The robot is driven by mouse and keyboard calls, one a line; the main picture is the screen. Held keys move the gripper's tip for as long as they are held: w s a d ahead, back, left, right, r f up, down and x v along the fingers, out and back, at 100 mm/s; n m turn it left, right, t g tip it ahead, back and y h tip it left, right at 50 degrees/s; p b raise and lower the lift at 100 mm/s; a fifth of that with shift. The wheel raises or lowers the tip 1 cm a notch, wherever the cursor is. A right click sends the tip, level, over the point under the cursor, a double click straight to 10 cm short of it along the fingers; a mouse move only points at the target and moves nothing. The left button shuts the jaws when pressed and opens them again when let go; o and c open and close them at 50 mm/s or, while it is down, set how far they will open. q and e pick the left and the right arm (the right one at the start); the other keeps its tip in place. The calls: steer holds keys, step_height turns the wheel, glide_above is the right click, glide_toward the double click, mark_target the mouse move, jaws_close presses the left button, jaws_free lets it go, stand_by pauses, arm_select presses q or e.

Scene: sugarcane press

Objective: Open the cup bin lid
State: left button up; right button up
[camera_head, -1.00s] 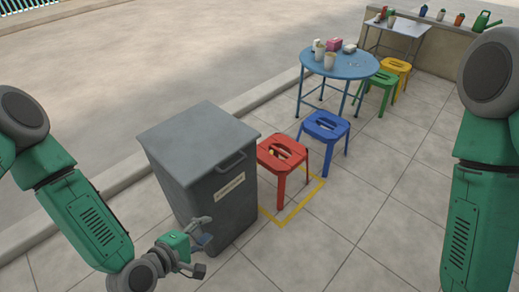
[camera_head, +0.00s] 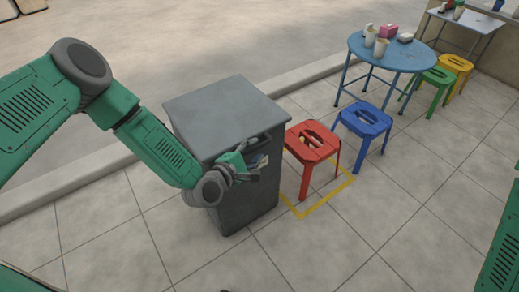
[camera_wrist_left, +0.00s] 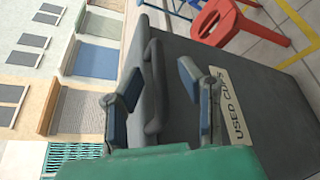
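The grey cup bin (camera_head: 247,208) stands on the pavement with its flat lid (camera_head: 225,112) shut. Its "USED CUPS" label (camera_wrist_left: 230,108) shows in the left wrist view. The dark bar handle (camera_wrist_left: 153,88) on the lid's front edge shows between the fingers of my left gripper (camera_wrist_left: 160,80). The fingers are apart, one on each side of the handle, and not closed on it. In the head view my left gripper (camera_head: 246,166) is at the bin's upper front and partly hides the handle. My right gripper is out of view; only part of my right arm shows.
A red stool (camera_head: 313,143) stands close to the bin's right, by a yellow floor marking (camera_head: 325,198). A blue stool (camera_head: 365,121) and a blue round table (camera_head: 390,53) with cups stand further back. The tiled floor in front is clear.

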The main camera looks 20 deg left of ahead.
arm_select(q)
steer(key=shift+x, duration=1)
steer(key=shift+w+a+f, duration=0.15)
steer(key=shift+w+a, duration=0.05)
steer(key=shift+w, duration=0.05)
steer(key=shift+d, duration=0.1)
jaws_close()
